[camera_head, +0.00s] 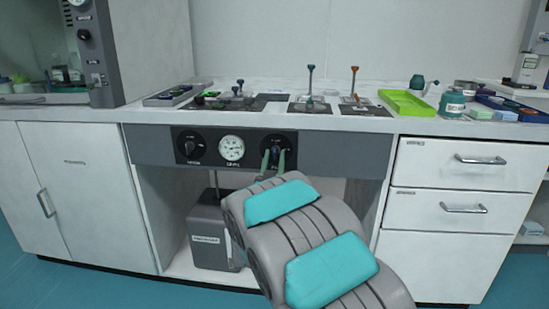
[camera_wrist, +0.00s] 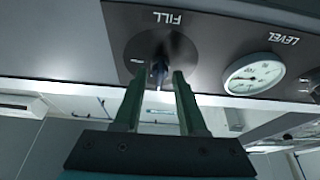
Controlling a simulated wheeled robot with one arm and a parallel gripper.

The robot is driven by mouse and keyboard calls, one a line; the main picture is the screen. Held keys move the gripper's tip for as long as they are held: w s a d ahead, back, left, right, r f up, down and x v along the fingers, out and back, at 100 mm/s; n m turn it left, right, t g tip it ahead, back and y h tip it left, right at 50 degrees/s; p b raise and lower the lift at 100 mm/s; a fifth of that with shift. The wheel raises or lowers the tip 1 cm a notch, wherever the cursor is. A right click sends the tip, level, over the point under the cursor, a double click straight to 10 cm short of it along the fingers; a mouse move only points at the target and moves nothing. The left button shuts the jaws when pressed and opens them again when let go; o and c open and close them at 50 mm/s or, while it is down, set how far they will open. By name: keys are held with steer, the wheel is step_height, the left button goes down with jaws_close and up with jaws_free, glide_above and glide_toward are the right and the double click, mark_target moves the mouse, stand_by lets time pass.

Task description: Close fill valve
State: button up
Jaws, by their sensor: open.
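The fill valve is a round black knob with a pointer handle (camera_wrist: 160,64), under an upside-down FILL label in the wrist view. In the head view it is the right-hand knob (camera_head: 275,142) on the dark panel in the bench front. My gripper (camera_wrist: 157,80) is open, with its two green fingers pointing at the knob. The handle shows between the fingertips, with a gap on each side. In the head view my gripper (camera_head: 273,160) is in front of the knob and partly hides it. I cannot tell how deep the fingers reach around the handle.
A white dial gauge (camera_head: 231,148), labelled LEVEL in the wrist view, sits left of the fill knob. Another black knob (camera_head: 191,147) is further left. A grey box (camera_head: 212,238) stands below the bench. Drawers with handles (camera_head: 464,208) are at the right. The bench top holds small items.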

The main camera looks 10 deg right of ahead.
steer(key=v, duration=0.7)
steer(key=shift+b, duration=0.35)
steer(key=s+a+f+n+g+y, duration=0.2)
steer(key=s+a+f+g+y, duration=0.2)
steer(key=s+f+g+y, duration=0.7)
steer(key=s+d+g+h, duration=0.1)
steer(key=s+g, duration=0.3)
steer(key=s, duration=0.8)
steer(key=s+d+f+n+g+h, duration=0.1)
steer(key=s+d+g, duration=0.2)
steer(key=s, duration=0.9)
steer(key=s+d+g+h+p, duration=0.1)
steer(key=s+g, duration=0.4)
steer(key=s, duration=0.8)
steer(key=shift+d+f+h, duration=0.4)
steer(key=shift+d+h, duration=0.1)
